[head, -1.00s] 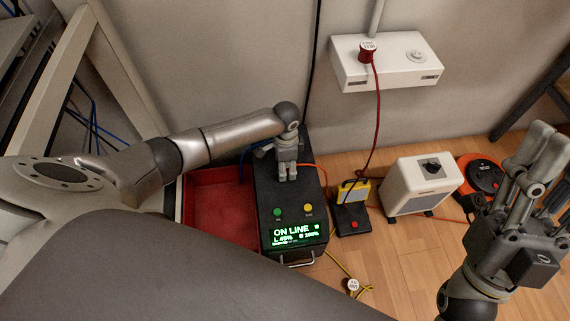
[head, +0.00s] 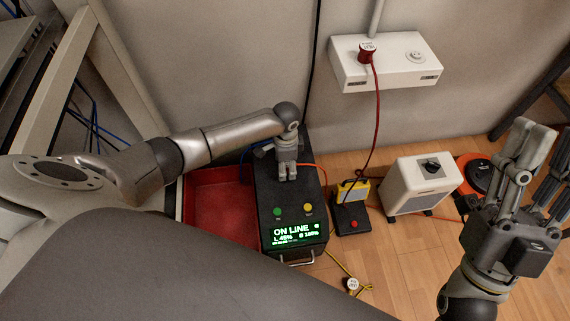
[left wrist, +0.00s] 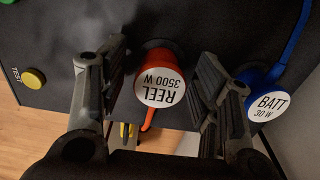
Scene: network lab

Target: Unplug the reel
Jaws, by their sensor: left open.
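My left gripper (left wrist: 152,90) is open in the left wrist view, one finger on each side of the plug. I cannot tell if the fingers touch it. In the head view the left gripper (head: 286,172) is over the unit's top and hides the plug. The orange cable reel (head: 480,176) is on the floor at right, partly hidden by my right gripper (head: 540,165), whose fingers look spread apart.
A red tray (head: 218,205) lies left of the unit. A white box (head: 421,182) and a black pedal-like device (head: 351,218) stand right. A wall socket box (head: 388,66) holds a red plug.

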